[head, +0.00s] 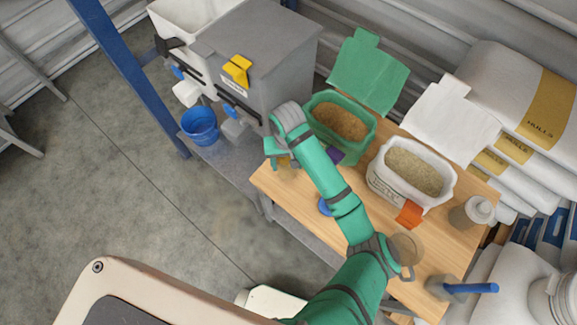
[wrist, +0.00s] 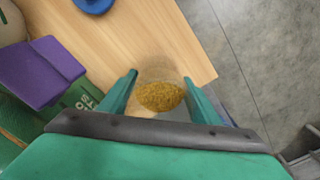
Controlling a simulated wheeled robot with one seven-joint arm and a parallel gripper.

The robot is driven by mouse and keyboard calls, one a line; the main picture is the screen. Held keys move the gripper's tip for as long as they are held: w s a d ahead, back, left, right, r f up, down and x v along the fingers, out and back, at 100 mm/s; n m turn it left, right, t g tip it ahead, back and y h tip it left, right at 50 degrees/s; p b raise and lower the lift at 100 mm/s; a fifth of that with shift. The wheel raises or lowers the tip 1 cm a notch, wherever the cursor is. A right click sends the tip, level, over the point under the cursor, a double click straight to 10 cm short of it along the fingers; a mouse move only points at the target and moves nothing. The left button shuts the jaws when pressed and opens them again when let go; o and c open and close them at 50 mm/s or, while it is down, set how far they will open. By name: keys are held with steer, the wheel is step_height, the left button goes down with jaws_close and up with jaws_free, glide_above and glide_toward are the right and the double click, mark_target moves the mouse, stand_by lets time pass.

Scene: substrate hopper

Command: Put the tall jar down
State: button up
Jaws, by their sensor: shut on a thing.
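The tall jar (wrist: 160,97) is clear, with golden-brown grain showing inside. In the wrist view it sits between the two fingers of my gripper (wrist: 160,80), which is shut on it. In the head view my gripper (head: 280,152) is at the left end of the wooden table (head: 280,192), and the jar is mostly hidden by my arm. In the wrist view the jar is near the table's corner. I cannot tell whether its base touches the wood.
A green tub of brown grain (head: 341,120) stands close by, with a purple object (wrist: 40,72) at it. A white tub (head: 375,185), an orange scoop (head: 409,214), a blue lid (head: 325,207) and a clear jug (head: 407,249) are farther right. A blue bucket (head: 200,126) is left of the table.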

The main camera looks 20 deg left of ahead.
step_height(320, 180, down, 3)
steer(key=shift+w+f, duration=0.1)
steer(key=shift+f, duration=0.15)
steer(key=shift+d+f, duration=0.1)
steer(key=shift+d, duration=0.05)
steer(key=o, duration=1.7)
steer(key=shift+c, duration=0.2)
